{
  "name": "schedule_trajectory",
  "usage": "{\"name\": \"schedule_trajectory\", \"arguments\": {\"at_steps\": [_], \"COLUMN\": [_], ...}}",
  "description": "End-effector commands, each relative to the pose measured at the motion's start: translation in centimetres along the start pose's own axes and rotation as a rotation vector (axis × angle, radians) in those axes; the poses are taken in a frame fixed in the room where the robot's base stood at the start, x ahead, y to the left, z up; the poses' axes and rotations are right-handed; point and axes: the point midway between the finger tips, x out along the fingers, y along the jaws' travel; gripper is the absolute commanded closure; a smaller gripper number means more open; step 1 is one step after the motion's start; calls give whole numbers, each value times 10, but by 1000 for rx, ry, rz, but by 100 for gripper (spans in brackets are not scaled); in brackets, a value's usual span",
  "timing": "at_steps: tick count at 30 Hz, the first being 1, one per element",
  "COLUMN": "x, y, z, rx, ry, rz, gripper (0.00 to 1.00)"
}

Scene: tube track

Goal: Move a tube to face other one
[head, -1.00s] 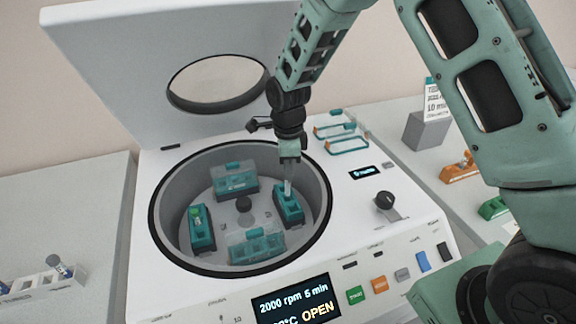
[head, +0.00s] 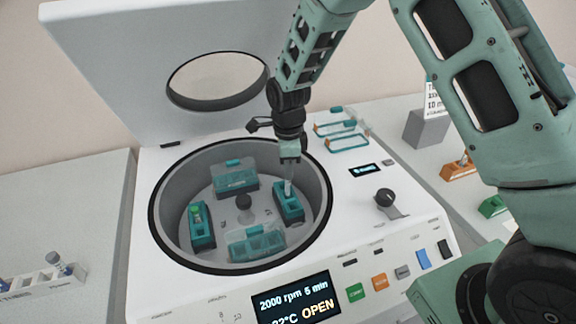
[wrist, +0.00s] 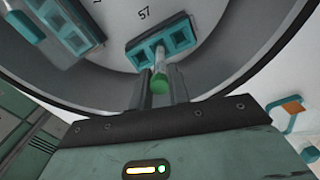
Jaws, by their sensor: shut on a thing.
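My gripper (head: 290,158) is shut on a clear tube (head: 288,187) with a green cap, held upright over the right teal bucket (head: 291,209) inside the open centrifuge. In the wrist view the green cap (wrist: 159,86) sits between my fingers, and the tube's lower part overlaps the bucket (wrist: 162,46). Two square openings of that bucket show. I cannot tell whether the tube's lower end is inside a slot. The left bucket (head: 202,236), across the rotor, holds another green-capped tube (head: 196,210).
Two translucent teal buckets sit at the back (head: 236,180) and front (head: 256,246) of the rotor. The bowl's dark rim (head: 156,218) surrounds them. The lid (head: 120,75) stands open behind. A white rack (head: 35,281) with tubes is at the left; wire-handled teal pieces (head: 346,142) lie behind right.

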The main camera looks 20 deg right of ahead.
Motion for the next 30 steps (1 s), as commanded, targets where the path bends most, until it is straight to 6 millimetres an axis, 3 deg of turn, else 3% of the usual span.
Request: {"name": "schedule_trajectory", "arguments": {"at_steps": [30], "x": [18], "y": [0], "z": [0], "rx": [-1], "ry": [0], "rz": [1], "gripper": [95]}}
